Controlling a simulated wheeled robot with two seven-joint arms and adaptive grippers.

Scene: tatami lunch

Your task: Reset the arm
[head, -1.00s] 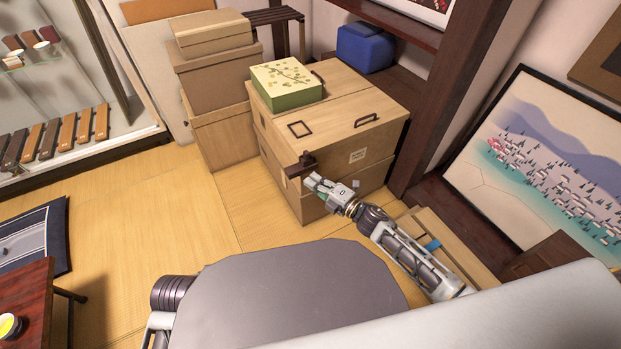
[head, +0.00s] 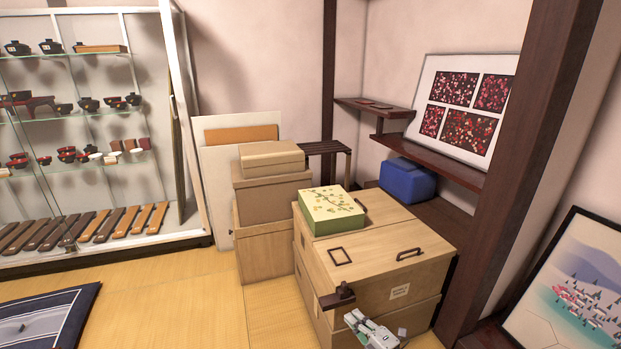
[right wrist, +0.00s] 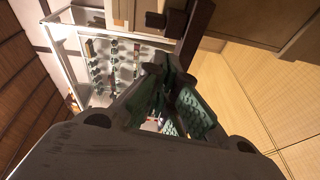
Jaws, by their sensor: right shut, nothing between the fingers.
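My right gripper (head: 352,320) is at the bottom of the head view, in front of the wooden chest (head: 390,245). Its fingers look together and hold nothing. In the right wrist view the green-padded fingers of the right gripper (right wrist: 172,75) fill the middle and meet at the far end. A dark wooden piece (head: 338,297) is just above the fingertips in the head view, by the chest's front left corner. I cannot tell whether it touches the gripper. My left gripper is not in view.
A green patterned box (head: 331,210) lies on the chest. Cardboard boxes (head: 264,215) are stacked to its left, and a blue case (head: 407,180) is behind. A glass display cabinet (head: 85,185) stands at the left. The tatami floor (head: 185,310) between is clear, beside a dark blue mat (head: 48,318).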

